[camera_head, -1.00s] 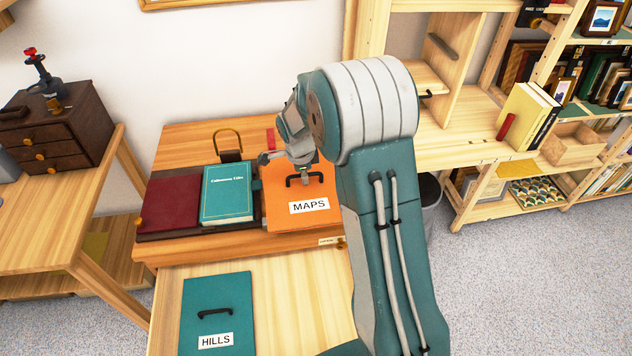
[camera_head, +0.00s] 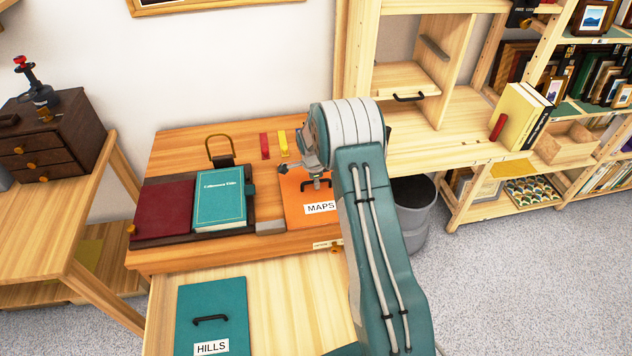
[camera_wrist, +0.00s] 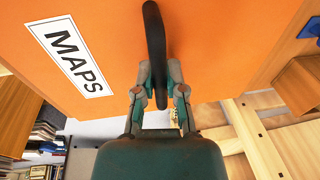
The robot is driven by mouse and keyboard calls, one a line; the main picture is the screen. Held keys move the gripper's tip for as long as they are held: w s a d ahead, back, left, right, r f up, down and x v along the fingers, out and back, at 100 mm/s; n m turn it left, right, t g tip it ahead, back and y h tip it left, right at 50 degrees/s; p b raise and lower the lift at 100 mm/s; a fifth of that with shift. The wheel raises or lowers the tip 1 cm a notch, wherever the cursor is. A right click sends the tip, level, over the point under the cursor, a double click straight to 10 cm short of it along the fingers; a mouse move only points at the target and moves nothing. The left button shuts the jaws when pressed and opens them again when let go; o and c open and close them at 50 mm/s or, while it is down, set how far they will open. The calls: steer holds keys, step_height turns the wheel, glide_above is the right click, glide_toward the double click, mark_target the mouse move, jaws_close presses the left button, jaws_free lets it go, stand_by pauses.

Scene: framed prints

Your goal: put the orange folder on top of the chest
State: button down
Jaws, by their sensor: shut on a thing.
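The orange folder (camera_head: 296,202), labelled MAPS, has a black handle (camera_head: 318,184). My gripper (camera_head: 312,174) is shut on that handle. In the wrist view, the fingers (camera_wrist: 160,88) close around the handle (camera_wrist: 154,40), and the orange cover (camera_wrist: 215,40) fills the upper part. In the head view the folder shows over the right part of the orange-brown wooden desk top (camera_head: 185,150); I cannot tell how far above it. My arm hides its right side. A small dark brown chest of drawers (camera_head: 60,165) stands on the left table, with a dark, red-topped object on it.
A maroon folder (camera_head: 165,210) and a teal book (camera_head: 220,200) lie left of the orange folder. A teal HILLS folder (camera_head: 212,310) lies on the lighter front surface. A grey bin (camera_head: 413,210) and wooden shelving (camera_head: 460,130) stand right. Floor is clear at lower right.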

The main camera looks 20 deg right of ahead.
steer(key=c, duration=0.7)
jaws_free()
steer(key=shift+a, duration=0.1)
